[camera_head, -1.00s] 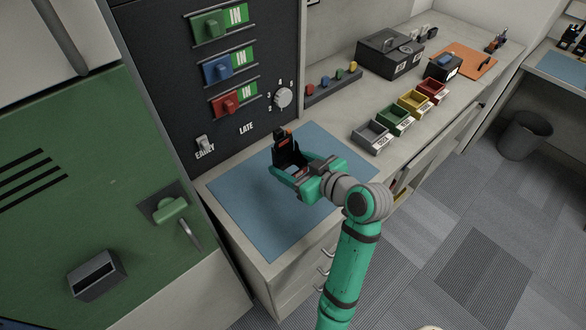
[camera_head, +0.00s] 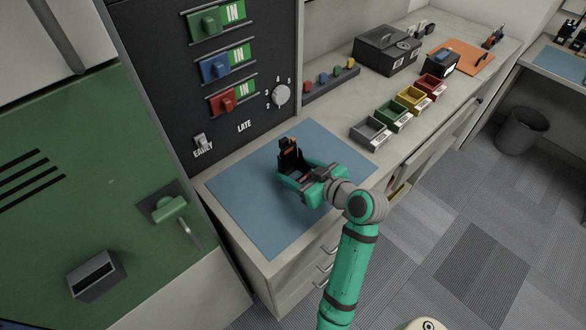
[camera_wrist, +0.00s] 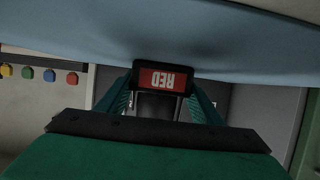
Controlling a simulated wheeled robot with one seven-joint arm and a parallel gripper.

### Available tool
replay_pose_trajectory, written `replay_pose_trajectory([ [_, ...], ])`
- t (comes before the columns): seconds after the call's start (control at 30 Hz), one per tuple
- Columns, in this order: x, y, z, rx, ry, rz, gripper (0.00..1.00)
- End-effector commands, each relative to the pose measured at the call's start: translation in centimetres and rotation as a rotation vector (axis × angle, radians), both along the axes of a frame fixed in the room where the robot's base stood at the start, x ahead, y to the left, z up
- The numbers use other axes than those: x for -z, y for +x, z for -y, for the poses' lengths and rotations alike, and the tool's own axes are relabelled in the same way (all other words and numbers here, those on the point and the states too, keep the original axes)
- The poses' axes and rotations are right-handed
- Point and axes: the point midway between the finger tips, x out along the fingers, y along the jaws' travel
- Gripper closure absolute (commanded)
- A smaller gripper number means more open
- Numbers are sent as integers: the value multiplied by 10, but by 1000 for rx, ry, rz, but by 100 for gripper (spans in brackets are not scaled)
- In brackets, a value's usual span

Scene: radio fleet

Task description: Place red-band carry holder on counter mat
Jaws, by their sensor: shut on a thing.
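The red-band carry holder (camera_head: 290,155) is a dark holder, held between the fingers of my gripper (camera_head: 297,176) over the blue counter mat (camera_head: 240,205). In the wrist view the holder (camera_wrist: 162,77) shows a red label reading RED, upside down, between the green fingers. The mat (camera_wrist: 230,40) fills the upper part of the wrist view, close to the holder. My gripper is shut on the holder. The holder's underside is hidden, so I cannot tell whether it touches the mat.
A dark wall panel (camera_head: 165,70) with green, blue and red slides stands behind the mat. Grey (camera_head: 369,131), green (camera_head: 393,115), yellow (camera_head: 413,99) and red (camera_head: 433,87) bins line the counter to the right. The mat's front left is clear.

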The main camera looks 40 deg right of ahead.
Motion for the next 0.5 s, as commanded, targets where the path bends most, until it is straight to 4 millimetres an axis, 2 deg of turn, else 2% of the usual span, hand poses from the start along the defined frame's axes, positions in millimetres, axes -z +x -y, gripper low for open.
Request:
replay_pose_trajectory([
  [0.03,1,0,0,-1,0,0,35],
  [0.1,0,0,0,-1,0,0,21],
  [0.5,-4,-2,0,-1,0,0,21],
])
